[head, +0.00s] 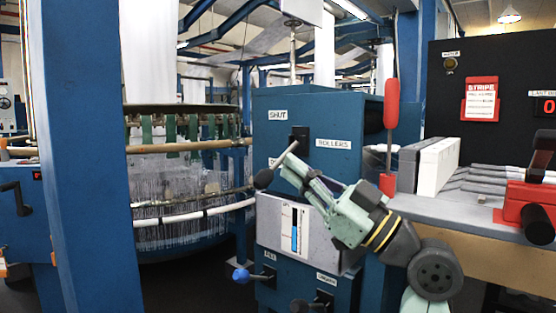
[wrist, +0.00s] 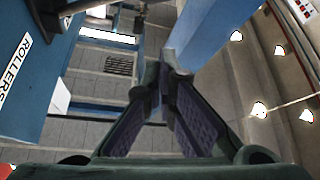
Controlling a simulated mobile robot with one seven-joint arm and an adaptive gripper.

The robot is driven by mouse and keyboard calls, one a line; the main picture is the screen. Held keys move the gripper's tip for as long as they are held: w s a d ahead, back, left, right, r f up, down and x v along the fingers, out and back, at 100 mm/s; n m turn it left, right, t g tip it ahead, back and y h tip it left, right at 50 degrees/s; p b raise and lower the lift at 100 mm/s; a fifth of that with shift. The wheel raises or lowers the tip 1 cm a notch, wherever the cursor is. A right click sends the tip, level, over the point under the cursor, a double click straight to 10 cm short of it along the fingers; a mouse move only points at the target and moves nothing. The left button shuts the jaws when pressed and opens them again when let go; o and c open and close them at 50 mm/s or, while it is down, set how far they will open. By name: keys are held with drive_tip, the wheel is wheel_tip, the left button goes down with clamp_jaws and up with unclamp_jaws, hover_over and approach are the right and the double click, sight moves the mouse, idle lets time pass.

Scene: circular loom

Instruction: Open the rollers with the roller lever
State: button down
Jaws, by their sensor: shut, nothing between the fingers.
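The roller lever (head: 280,160) is on the front of a blue cabinet (head: 340,107). Its grey rod slants down and left from a black mount to a dark round knob at its lower end. A SHUT label (head: 278,115) is above it and a ROLLERS label (head: 333,143) to its right. A lower label is mostly hidden by the lever and gripper. My gripper (head: 285,166) is just right of the rod and knob; I cannot tell if it touches. In the wrist view its fingers (wrist: 167,65) are together and empty, and the ROLLERS label (wrist: 14,72) shows at left.
A grey panel with a blue gauge (head: 295,230) is below the lever. A blue-knobbed lever (head: 241,274) sticks out lower left. A red-handled upright (head: 390,105) stands right of the cabinet. The round loom (head: 185,190) is at left, behind a blue post (head: 85,150).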

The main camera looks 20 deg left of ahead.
drive_tip(key=shift+r+v, duration=0.2)
drive_tip(key=shift+v, duration=1.9)
drive_tip(key=shift+w+d, duration=0.1)
drive_tip(key=shift+d, duration=0.05)
